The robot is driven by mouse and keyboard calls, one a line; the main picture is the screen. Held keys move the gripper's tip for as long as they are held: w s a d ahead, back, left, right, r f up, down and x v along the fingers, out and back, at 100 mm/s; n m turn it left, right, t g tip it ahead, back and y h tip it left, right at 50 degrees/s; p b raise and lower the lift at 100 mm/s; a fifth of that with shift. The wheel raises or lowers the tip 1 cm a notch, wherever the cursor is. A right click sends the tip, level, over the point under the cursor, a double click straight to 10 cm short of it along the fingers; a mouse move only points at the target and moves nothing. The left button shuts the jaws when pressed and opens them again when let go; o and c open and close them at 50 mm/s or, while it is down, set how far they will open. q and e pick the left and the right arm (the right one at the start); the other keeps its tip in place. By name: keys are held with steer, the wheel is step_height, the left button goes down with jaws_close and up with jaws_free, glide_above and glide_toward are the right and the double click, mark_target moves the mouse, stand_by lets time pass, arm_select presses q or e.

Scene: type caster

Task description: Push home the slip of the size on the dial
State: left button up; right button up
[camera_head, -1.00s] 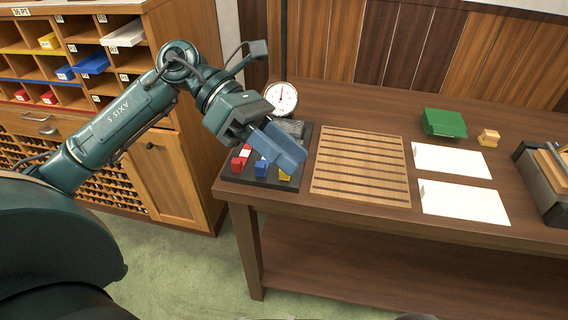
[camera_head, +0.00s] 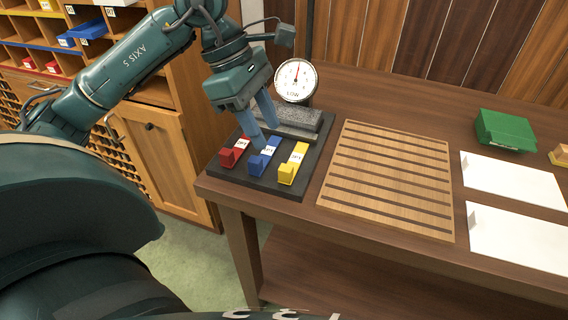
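A dark block (camera_head: 284,192) stands on the table's left end and carries three slips side by side: red (camera_head: 229,158), blue (camera_head: 258,166) and yellow (camera_head: 287,172). Each has a white label too small to read surely. Behind them is a round white dial (camera_head: 296,82) on a grey base, its red needle pointing roughly up. My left gripper (camera_head: 264,131) points down above the block, behind the blue slip, its two blue fingers apart with nothing seen between them. I cannot tell whether a fingertip touches the blue slip. My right gripper is out of view.
A slatted wooden board (camera_head: 388,180) lies right of the block. White sheets (camera_head: 514,178) and a green box (camera_head: 505,130) are further right. A wooden cabinet with coloured bins (camera_head: 91,30) stands at the left. The table's front edge is close to the block.

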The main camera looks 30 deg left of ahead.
mark_target(284, 167)
arm_select(q)
steer(key=x, duration=0.8)
steer(key=shift+d+f, duration=0.2)
steer(key=shift+f, duration=0.15)
steer(key=shift+c, duration=0.6)
jaws_close()
steer(key=shift+w, duration=0.1)
